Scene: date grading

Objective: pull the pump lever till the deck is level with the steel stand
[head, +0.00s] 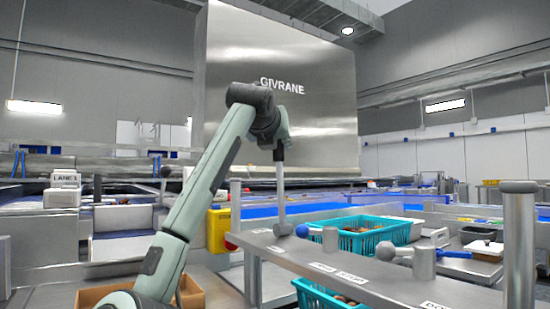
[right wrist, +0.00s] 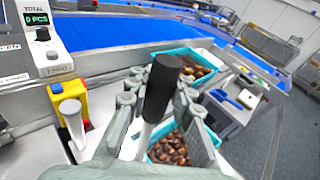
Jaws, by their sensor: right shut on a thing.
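My right gripper (head: 273,132) is at the top of an upright pale lever shaft (head: 281,190) in the head view. In the right wrist view, my right gripper (right wrist: 160,105) is shut around the lever, with its black grip (right wrist: 162,85) standing up between the fingers. The lever's lower end meets the grey steel top (head: 345,262) in the head view. I cannot tell for sure which surface is the deck or the steel stand, nor compare their heights. My left gripper is not in view.
A teal crate of dates (head: 368,236) stands behind the steel top; another (head: 318,297) is below its near edge. A yellow box (head: 219,231) is left of the lever.

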